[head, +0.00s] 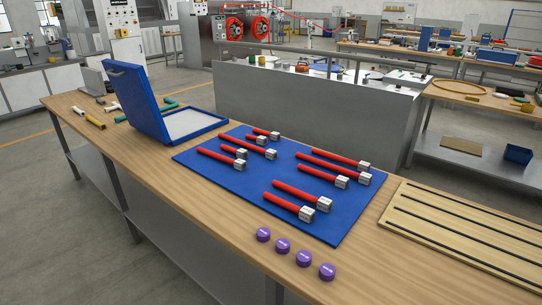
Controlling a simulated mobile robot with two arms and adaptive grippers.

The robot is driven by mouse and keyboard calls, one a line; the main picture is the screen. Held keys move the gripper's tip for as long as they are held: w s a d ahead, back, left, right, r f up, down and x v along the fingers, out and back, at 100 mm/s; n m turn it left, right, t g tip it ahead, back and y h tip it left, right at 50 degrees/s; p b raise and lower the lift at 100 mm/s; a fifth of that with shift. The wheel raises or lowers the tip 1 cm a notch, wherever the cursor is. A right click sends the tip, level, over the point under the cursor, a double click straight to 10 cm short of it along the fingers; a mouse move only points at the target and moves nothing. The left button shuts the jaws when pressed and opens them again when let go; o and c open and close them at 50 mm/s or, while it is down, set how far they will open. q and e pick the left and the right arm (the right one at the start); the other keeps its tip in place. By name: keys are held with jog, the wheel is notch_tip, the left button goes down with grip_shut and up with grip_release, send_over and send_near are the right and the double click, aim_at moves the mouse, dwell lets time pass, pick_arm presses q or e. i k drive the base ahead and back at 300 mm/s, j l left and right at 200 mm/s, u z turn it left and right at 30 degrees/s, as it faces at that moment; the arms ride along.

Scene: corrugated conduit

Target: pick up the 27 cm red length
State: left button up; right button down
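Several red lengths, each with a silvery block at its right end, lie on a blue mat (283,222) on the wooden bench. They differ in length. At the front lie two, a nearer one (281,202) and one just behind it (294,190). On the right are a long one (335,158), another long one (328,168) and a shorter one (318,174). On the left are one (215,156), one behind it (240,150), and shorter ones at the back (262,131). I cannot tell which is 27 cm; no marks are readable. Neither gripper is in view.
An open blue case (135,100) stands at the mat's left. Several purple caps (304,259) sit in front of the mat. A slatted wooden board (465,236) lies at the right. Coloured pipe pieces (96,121) lie at the far left. A grey cabinet (300,108) stands behind the bench.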

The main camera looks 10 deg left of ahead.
aim_at(239, 164)
jog(key=i+j+z, duration=0.15)
jog(key=j+z, duration=0.75)
jog(key=i+j+z, duration=0.1)
jog(key=j+z, duration=0.35)
jog(key=l, duration=0.1)
